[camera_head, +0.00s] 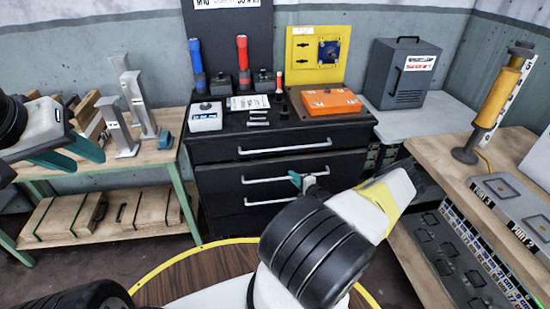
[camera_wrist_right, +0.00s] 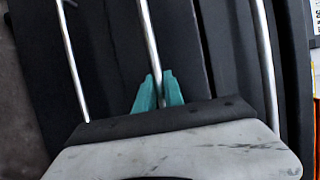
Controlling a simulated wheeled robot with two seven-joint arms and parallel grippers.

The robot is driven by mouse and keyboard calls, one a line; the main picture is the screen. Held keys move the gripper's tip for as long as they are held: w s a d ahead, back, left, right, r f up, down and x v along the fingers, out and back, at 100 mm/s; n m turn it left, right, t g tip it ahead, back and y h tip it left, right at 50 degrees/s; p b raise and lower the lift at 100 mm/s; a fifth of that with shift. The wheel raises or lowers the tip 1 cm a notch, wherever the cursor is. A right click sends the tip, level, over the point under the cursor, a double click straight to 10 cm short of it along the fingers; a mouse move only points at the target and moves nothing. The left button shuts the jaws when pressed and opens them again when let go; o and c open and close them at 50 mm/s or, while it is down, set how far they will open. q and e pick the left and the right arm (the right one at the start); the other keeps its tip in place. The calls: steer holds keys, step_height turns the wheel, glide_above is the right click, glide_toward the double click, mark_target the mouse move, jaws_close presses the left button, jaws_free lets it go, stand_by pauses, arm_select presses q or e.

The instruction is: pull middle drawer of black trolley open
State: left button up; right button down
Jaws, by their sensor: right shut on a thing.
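The black trolley (camera_head: 228,178) stands against the back wall, its drawers facing me. The middle drawer has a long silver bar handle (camera_head: 262,179); this bar (camera_wrist_right: 149,35) also runs down the centre of the right wrist view. My right gripper (camera_head: 303,182) is shut on the middle drawer's handle, its teal fingers (camera_wrist_right: 158,92) on either side of the bar. My forearm hides part of the drawer fronts at lower right. I cannot tell whether the middle drawer stands slightly out. My left gripper (camera_head: 72,153) is open and empty at the left, in front of the wooden bench.
The top drawer handle (camera_head: 285,147) runs just above the gripped one. On the trolley top are an orange case (camera_head: 331,101), torches and a white box (camera_head: 205,117). A wooden bench (camera_head: 150,158) stands left; a workbench (camera_head: 440,150) with a yellow cylinder (camera_head: 498,95) stands right.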

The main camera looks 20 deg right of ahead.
steer(key=s+a, duration=0.3)
steer(key=s, duration=1.1)
steer(key=s+a, duration=0.3)
steer(key=s, duration=1.1)
steer(key=shift+a, duration=0.35)
steer(key=shift+w, duration=0.1)
steer(key=c, duration=1.5)
jaws_free()
steer(key=shift+o, duration=0.2)
steer(key=v, duration=0.7)
steer(key=shift+s, duration=0.4)
steer(key=shift+d+r, duration=0.1)
